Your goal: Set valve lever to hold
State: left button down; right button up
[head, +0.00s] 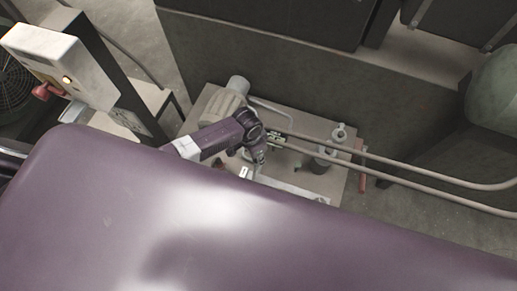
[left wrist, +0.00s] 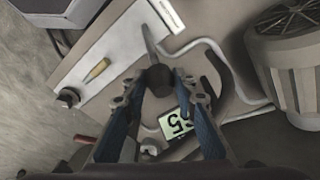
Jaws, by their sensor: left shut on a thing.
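The valve lever's grey rod (left wrist: 149,40) ends in a dark round knob (left wrist: 158,78) in the left wrist view. My left gripper (left wrist: 158,85) has its blue-lined fingers on both sides of this knob, shut on it. The rod slants up from the knob toward a pale label (left wrist: 164,15) too small to read. In the head view my left gripper (head: 260,157) is low over the bench top, and the lever is too small there to make out. My right gripper is in neither view.
A light plate (left wrist: 121,50) carries a brass pin (left wrist: 97,70) and a dark knob (left wrist: 68,97). A digital display (left wrist: 176,124) sits beside the fingers. A ribbed motor (left wrist: 290,60) stands at right. In the head view, pipes (head: 420,171) run right from the bench top (head: 290,115).

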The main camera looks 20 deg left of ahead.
pick_arm(q)
jog(key=s+t+p, duration=0.1)
jog(key=s+r+p, duration=0.1)
jog(key=s+p, duration=0.1)
jog(key=shift+r+t, duration=0.1)
jog(key=shift+t, duration=0.3)
jog(key=s+t+p, duration=0.1)
jog(key=s+p, duration=0.1)
jog(key=s, duration=0.1)
jog(key=shift+s+a, duration=0.1)
jog(key=shift+s, duration=0.1)
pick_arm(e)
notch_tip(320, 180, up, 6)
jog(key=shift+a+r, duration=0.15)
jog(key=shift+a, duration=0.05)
pick_arm(q)
jog(key=shift+s+f, duration=0.1)
jog(key=shift+f, duration=0.1)
jog(key=c, duration=1.7)
grip_release()
jog(key=shift+o, duration=0.8)
